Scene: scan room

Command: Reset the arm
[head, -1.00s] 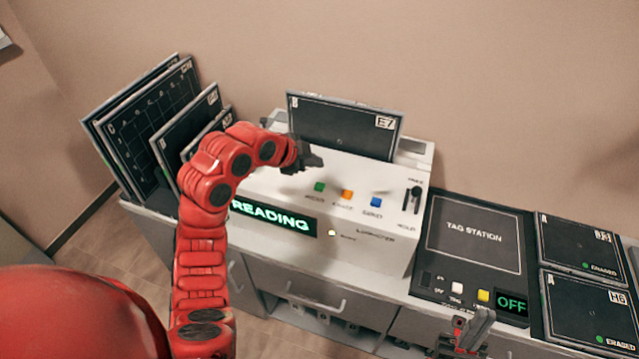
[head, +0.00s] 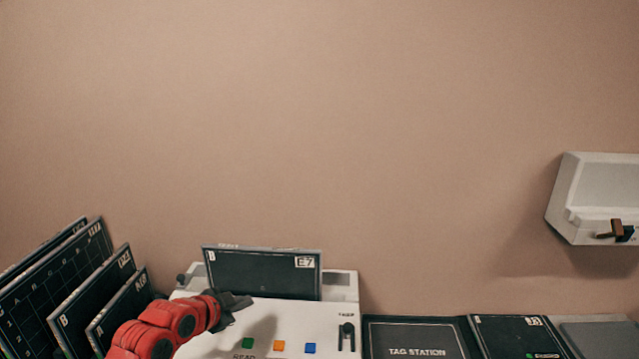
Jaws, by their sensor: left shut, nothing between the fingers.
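My red left arm comes in from the lower left. Its dark left gripper (head: 238,302) is shut and empty, in front of the white scanner's (head: 225,345) top face, left of and below the plate marked E7 (head: 262,275). The E7 plate stands upright in the scanner's top. Green (head: 247,343), orange (head: 279,346) and blue (head: 310,348) buttons and a dark lever (head: 346,336) sit on the scanner. Its display is below the picture. My right gripper is not in view.
Several dark plates (head: 95,300) lean in a rack at left. The tag station (head: 415,338) and another dark plate (head: 518,338) lie right of the scanner. A white wall box (head: 595,190) with a brown-and-dark item (head: 617,231) hangs at far right. The wall between is bare.

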